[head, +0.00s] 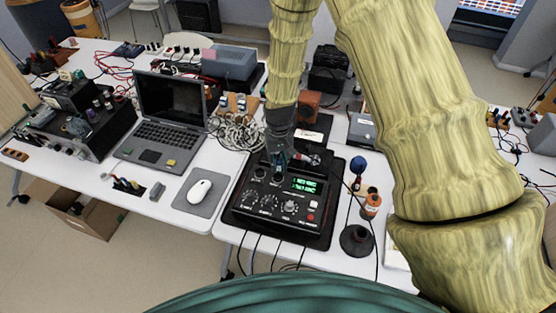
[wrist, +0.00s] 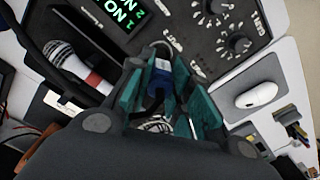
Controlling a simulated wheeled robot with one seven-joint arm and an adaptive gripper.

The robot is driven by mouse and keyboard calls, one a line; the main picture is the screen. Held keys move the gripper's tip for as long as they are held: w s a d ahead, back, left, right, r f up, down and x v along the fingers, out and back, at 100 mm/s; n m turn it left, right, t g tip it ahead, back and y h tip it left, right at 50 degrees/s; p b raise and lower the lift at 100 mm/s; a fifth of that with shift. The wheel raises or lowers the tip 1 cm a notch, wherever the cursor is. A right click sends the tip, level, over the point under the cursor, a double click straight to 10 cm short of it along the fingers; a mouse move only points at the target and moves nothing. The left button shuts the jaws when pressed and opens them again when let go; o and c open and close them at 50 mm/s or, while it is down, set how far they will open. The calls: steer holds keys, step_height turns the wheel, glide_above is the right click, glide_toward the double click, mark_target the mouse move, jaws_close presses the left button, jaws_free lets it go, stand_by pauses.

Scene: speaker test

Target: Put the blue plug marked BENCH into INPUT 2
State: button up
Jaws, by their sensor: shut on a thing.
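My gripper (head: 279,158) is over the back left part of a black device with knobs and a green display (head: 303,187). In the wrist view, my gripper's teal fingers (wrist: 165,92) are shut on a blue plug (wrist: 158,82) with a pale band. Its BENCH marking cannot be read here. The plug is close to the face of the device (wrist: 192,40), but I cannot tell whether its tip is in a socket. The fingers and plug hide that spot. White lettering shows beside the plug, too small to read, so INPUT 2 cannot be made out.
A white mouse (head: 199,191) on a grey pad and a laptop (head: 168,128) stand left of the device. Coiled pale cables (head: 236,133) lie behind it. A microphone (wrist: 66,60) shows in the wrist view.

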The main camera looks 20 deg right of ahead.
mark_target(278, 169)
steer(key=shift+f+b, duration=0.9)
steer(key=shift+f, duration=0.95)
steer(key=shift+f, duration=0.2)
stand_by(0.4)
steer(key=o, duration=1)
steer(key=shift+c, duration=0.2)
step_height(278, 169, up, 12)
